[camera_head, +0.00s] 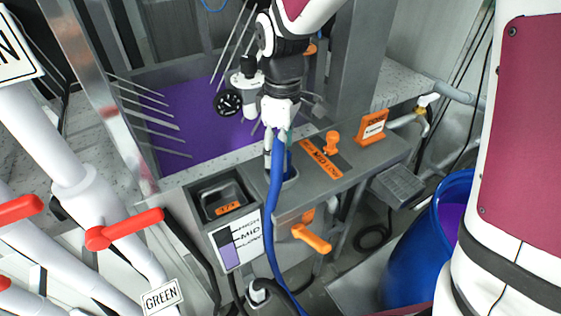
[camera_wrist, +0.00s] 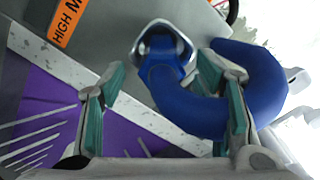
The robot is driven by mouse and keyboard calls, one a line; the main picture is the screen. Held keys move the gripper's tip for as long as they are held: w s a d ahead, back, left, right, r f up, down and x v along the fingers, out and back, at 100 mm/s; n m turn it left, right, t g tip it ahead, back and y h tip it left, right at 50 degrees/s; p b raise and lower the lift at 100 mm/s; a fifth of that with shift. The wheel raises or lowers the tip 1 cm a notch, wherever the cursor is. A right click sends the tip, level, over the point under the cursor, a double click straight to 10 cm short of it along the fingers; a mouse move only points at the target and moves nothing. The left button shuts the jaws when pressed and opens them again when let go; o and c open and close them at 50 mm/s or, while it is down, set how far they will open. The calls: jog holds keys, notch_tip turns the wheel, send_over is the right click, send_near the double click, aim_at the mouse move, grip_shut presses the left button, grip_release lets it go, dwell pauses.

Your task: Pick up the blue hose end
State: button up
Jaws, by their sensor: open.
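The blue hose (camera_head: 276,190) runs from the floor up to my gripper (camera_head: 279,132) in the head view, where its upper end is largely hidden. In the wrist view the blue hose end (camera_wrist: 163,72) sits in or at a pale metal collar (camera_wrist: 150,33). The hose bends down between the fingers, passes behind the right finger and curves up at the right. My gripper (camera_wrist: 162,88) is open, with a teal-padded finger on each side of the hose end. The left finger is clear of it; whether the right finger touches the hose I cannot tell.
A purple dye bath (camera_head: 185,110) with metal rods lies left of the gripper. An orange lever (camera_head: 312,238) sticks out below. A blue barrel (camera_head: 412,262) stands at right.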

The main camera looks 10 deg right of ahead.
jog(key=shift+s+f+p, duration=0.1)
jog(key=shift+f+p, duration=0.2)
jog(key=shift+f, duration=1.55)
grip_shut()
jog(key=shift+r, duration=0.15)
